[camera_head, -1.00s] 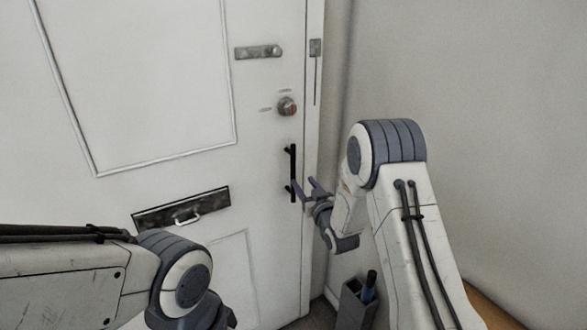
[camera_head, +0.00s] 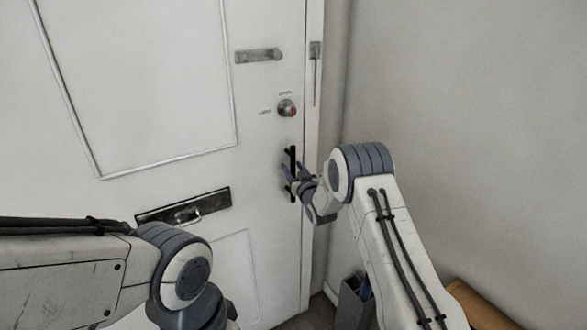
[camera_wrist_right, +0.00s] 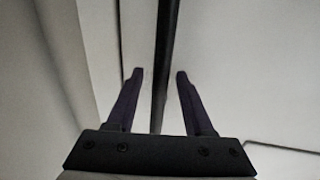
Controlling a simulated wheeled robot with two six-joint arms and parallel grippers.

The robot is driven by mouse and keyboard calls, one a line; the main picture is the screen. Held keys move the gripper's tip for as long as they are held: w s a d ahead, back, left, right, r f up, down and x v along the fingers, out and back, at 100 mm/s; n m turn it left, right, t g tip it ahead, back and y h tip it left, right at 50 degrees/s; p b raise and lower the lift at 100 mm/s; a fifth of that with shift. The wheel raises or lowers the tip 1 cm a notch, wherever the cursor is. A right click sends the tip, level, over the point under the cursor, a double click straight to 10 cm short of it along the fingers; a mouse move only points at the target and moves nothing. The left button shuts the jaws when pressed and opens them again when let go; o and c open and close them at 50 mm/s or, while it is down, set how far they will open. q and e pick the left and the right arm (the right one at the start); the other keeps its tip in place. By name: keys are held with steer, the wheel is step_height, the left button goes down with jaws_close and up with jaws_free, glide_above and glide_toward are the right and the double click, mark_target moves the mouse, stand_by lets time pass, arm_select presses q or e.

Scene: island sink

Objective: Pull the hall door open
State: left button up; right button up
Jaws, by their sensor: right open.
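The white hall door (camera_head: 150,110) fills the left and middle of the head view and looks closed against its frame. Its black vertical bar handle (camera_head: 293,160) is near the door's right edge. My right gripper (camera_head: 287,178) is at the handle, with its fingers around the bar. In the right wrist view the handle (camera_wrist_right: 165,60) runs between the two open fingers (camera_wrist_right: 158,75), with gaps showing on both sides. My left arm comes in at the lower left of the head view, but its gripper fingers are not in view.
Above the handle are a round lock knob (camera_head: 287,108) and a metal latch (camera_head: 259,55). A mail slot (camera_head: 184,207) is lower left. A plain wall (camera_head: 460,120) stands close on the right. A grey bin (camera_head: 352,302) and a wooden piece (camera_head: 485,305) are at the bottom right.

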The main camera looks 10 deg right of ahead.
jaws_close()
stand_by(1.4)
